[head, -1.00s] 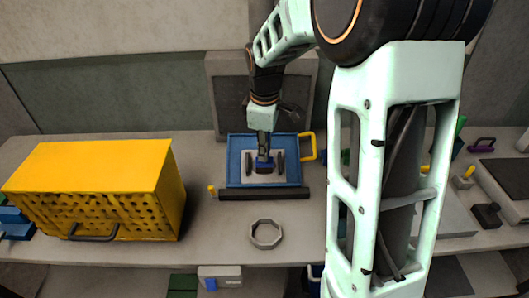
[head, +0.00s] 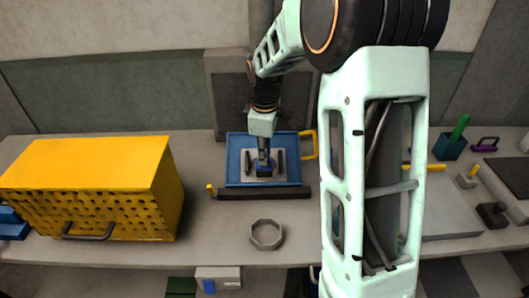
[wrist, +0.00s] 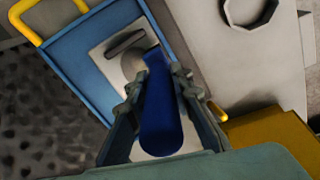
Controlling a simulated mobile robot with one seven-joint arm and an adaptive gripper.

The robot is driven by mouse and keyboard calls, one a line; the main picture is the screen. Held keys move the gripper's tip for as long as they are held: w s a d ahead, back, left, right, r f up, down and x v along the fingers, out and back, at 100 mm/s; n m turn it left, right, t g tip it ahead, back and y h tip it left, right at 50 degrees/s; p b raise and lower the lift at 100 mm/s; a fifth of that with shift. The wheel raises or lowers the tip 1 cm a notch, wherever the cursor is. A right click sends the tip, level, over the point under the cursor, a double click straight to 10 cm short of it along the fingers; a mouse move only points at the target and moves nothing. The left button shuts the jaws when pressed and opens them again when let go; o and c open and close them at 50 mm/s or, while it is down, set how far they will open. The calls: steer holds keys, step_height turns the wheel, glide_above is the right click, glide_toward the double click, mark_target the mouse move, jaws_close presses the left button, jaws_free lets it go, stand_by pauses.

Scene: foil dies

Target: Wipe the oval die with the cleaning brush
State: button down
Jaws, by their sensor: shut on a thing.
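My gripper (head: 263,153) is shut on the blue cleaning brush (wrist: 162,110), pointing down over the middle of a pale plate (head: 246,178) in a blue tray (head: 233,155). In the wrist view the fingers (wrist: 158,88) clasp the brush handle from both sides. A pale rounded piece (wrist: 132,64), perhaps the oval die, shows partly beside the brush, next to a dark bar (wrist: 125,43). The brush and fingers hide the rest of it. The brush's lower end is hidden, so I cannot tell whether it touches the die.
A yellow perforated box (head: 90,180) stands to the left. A grey octagonal ring (head: 266,234) lies in front of the tray. The tray has a yellow handle (head: 309,145) on its right and a dark bar (head: 262,193) along its front. A dark cup (head: 448,148) stands at the right.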

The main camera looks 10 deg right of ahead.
steer(key=shift+w+d+f+b, duration=0.1)
steer(key=shift+w+f+b, duration=0.35)
steer(key=shift+f, duration=0.25)
stand_by(0.5)
stand_by(1.5)
steer(key=shift+r+p, duration=0.1)
steer(key=shift+p, duration=0.2)
steer(key=shift+s+a+r+p, duration=0.1)
steer(key=shift+s+r+p, duration=0.3)
steer(key=shift+r, duration=0.3)
steer(key=shift+s+a+r+p, duration=0.1)
steer(key=shift+s+r+p, duration=0.3)
steer(key=shift+r, duration=0.35)
steer(key=shift+s+r+p, duration=0.3)
steer(key=shift+r+p, duration=0.15)
steer(key=shift+r, duration=0.25)
steer(key=shift+s+a+r, duration=0.1)
steer(key=shift+s+r, duration=0.25)
